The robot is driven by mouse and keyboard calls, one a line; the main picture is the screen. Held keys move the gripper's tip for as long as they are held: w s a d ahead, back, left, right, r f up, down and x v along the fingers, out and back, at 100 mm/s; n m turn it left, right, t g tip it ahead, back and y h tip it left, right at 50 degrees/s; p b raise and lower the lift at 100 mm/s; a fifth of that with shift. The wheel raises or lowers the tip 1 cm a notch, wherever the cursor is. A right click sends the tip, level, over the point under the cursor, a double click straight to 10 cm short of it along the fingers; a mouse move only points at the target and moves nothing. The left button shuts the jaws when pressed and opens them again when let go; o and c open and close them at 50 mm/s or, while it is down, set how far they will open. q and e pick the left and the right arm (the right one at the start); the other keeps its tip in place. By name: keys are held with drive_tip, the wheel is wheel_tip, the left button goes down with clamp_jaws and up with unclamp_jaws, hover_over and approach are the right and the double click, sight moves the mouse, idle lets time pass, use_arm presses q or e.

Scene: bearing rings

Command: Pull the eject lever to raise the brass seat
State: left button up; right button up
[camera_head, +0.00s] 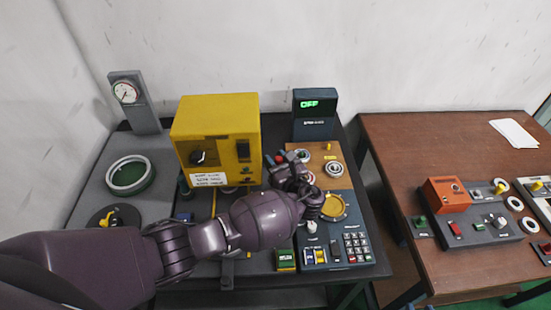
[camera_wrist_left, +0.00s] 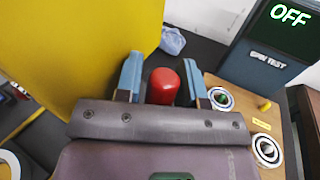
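My left gripper (camera_head: 281,162) reaches over the equipment bench, just right of the yellow box. In the left wrist view its two blue-grey fingers (camera_wrist_left: 162,62) stand apart, one on each side of a rounded red knob (camera_wrist_left: 163,86), which looks like the lever's handle. A narrow gap shows on each side of the knob; whether its depth matches the fingertips I cannot tell. The lever's shaft is hidden behind the gripper body. A brass-coloured round seat (camera_head: 334,207) lies right of my left wrist, partly covered by it. My right gripper is not in view.
The yellow box (camera_head: 216,137) stands close left of the gripper. Behind is a dark display (camera_head: 315,112) reading OFF, labelled SPIN TEST. A wooden board (camera_head: 336,172) carries bearing rings. A keypad panel (camera_head: 352,248) sits in front. A brown table (camera_head: 430,150) stands at right.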

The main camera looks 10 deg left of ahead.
use_arm(q)
drive_tip(key=shift+w+a, duration=0.1)
clamp_jaws()
drive_tip(key=s+n+t+y+b, duration=0.1)
drive_tip(key=s, duration=0.1)
drive_tip(key=s+d+n+t+y+b, duration=0.1)
drive_tip(key=s+y, duration=0.1)
drive_tip(key=shift+s+d+b, duration=0.15)
drive_tip(key=shift+s+b, duration=0.1)
drive_tip(key=shift+b, duration=0.1)
drive_tip(key=shift+s+d+r+n+t+y+b, duration=0.15)
drive_tip(key=shift+s+n+t+y+b, duration=0.2)
drive_tip(key=shift+s+n+y, duration=0.3)
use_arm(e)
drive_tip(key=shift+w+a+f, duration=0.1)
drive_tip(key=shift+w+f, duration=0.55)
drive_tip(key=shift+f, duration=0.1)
use_arm(q)
drive_tip(key=shift+w, duration=0.1)
unclamp_jaws()
